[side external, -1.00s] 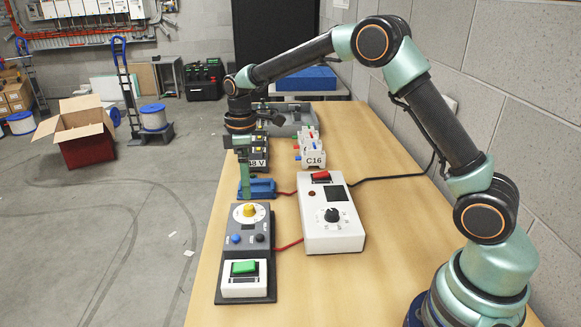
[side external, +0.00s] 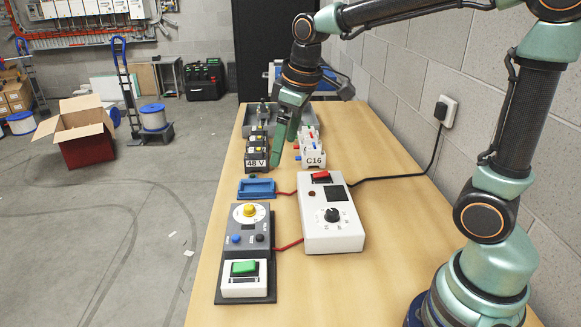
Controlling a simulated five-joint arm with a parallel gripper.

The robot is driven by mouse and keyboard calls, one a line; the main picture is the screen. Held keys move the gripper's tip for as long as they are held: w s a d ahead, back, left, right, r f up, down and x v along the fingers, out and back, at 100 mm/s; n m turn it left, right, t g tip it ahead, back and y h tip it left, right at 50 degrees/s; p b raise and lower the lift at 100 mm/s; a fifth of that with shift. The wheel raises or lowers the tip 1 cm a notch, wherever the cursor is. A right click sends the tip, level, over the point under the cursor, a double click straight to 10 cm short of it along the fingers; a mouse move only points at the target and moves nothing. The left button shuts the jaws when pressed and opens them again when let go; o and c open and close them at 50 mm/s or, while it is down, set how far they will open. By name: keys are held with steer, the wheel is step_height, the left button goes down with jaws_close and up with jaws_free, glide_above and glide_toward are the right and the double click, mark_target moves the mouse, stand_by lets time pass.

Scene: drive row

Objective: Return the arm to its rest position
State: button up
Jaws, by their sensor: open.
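My gripper (side external: 284,148) hangs from my dark, teal-jointed arm near the middle of the bench. Its two green fingers point down and are apart, with nothing seen between them. In the picture the fingertips lie between the black 48 V block and the white C16 block. I cannot tell how high above the bench they are. My arm reaches across the top of the view from its base at the lower right, and part of it is cut off by the upper edge.
On the wooden bench (side external: 405,215) stand the black 48 V block (side external: 257,150), white C16 block (side external: 313,158), empty-looking blue tray (side external: 257,188), white meter box (side external: 330,225) and grey dial box (side external: 246,235). A grey bin (side external: 252,119) is behind. A block wall (side external: 500,60) borders the right.

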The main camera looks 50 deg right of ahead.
steer(key=s+d+m+t, duration=0.1)
steer(key=s+m, duration=0.3)
steer(key=s, duration=0.6)
steer(key=shift+s+m+t, duration=0.3)
steer(key=shift+s+t, duration=0.1)
steer(key=shift+t, duration=0.4)
